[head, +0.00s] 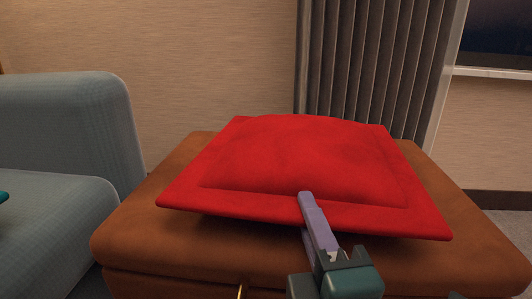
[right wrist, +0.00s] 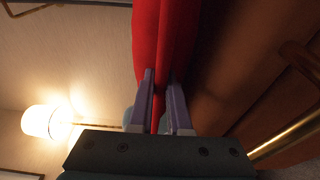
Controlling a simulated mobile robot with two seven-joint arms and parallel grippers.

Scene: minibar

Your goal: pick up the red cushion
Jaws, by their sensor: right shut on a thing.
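The red cushion (head: 300,160) lies over the brown ottoman (head: 150,235) in the head view, its front edge raised a little above the seat. My right gripper (head: 306,212) reaches in from the bottom and is shut on the cushion's front edge, one finger above the edge and the other below. In the right wrist view the cushion (right wrist: 165,45) runs between the two fingers of my right gripper (right wrist: 162,90). My left gripper does not show in the head view. The cushion's underside is mostly hidden.
A grey-blue sofa (head: 70,120) stands close on the left of the ottoman. A grey curtain (head: 375,60) and a wall are behind it. A lit lamp (right wrist: 45,121) shows in the right wrist view. Some floor shows at the right.

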